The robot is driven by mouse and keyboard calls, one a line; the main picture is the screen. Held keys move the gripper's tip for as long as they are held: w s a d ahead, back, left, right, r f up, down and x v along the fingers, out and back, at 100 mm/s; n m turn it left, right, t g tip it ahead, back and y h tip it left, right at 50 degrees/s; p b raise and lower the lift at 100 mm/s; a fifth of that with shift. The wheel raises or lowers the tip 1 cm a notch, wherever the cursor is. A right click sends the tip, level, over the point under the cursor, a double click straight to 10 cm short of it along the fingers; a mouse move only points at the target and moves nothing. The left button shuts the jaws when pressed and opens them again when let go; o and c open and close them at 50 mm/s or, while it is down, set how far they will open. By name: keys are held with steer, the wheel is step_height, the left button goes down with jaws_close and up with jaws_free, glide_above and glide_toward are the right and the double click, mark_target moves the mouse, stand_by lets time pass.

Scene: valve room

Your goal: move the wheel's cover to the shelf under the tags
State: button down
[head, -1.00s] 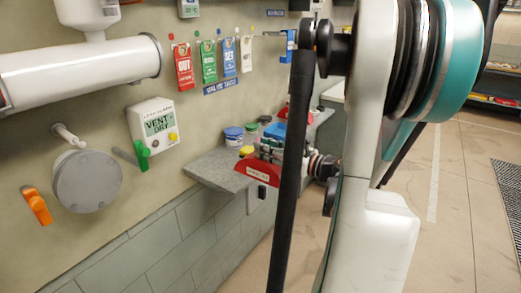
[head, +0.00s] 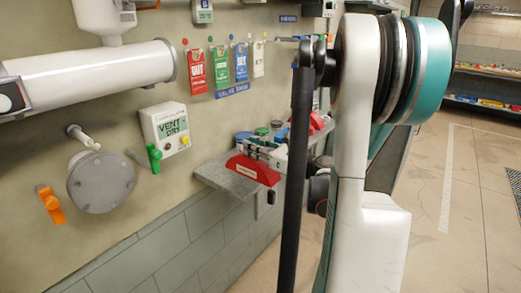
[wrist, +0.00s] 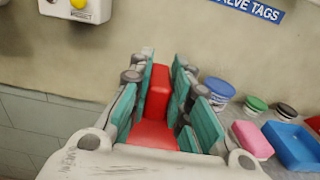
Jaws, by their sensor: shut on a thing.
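The wheel's cover, a red piece with a white label (head: 252,170), is in my gripper (head: 268,150) at the front part of the grey shelf (head: 216,180). In the wrist view, the teal fingers are shut on both sides of the red cover (wrist: 158,95). I cannot tell whether its underside touches the shelf. Red, green, blue and white tags (head: 220,66) hang on the wall above the shelf. My arm hides part of the shelf's right side.
In the wrist view, a blue-lidded jar (wrist: 218,90), a pink item (wrist: 253,139) and a blue tray (wrist: 295,145) stand right of my gripper. A green lever (head: 153,157), a vent display (head: 166,130) and a round grey cap (head: 101,182) are on the wall to the left.

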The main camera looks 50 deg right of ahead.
steer(key=shift+w+a+f, duration=0.1)
steer(key=shift+w+a, duration=0.05)
steer(key=shift+w, duration=1.25)
steer(key=shift+w+a+f, duration=0.1)
steer(key=shift+w, duration=1.3)
steer(key=shift+w+a+f, duration=0.1)
steer(key=shift+w+a, duration=0.05)
steer(key=shift+w, duration=1.25)
steer(key=shift+w+f, duration=0.4)
steer(key=shift+w, duration=0.2)
steer(key=shift+w+f+b, duration=0.4)
steer(key=shift+f+b, duration=0.25)
steer(key=shift+w+f+b, duration=0.4)
steer(key=shift+f+b, duration=0.25)
steer(key=c, duration=1.4)
jaws_free()
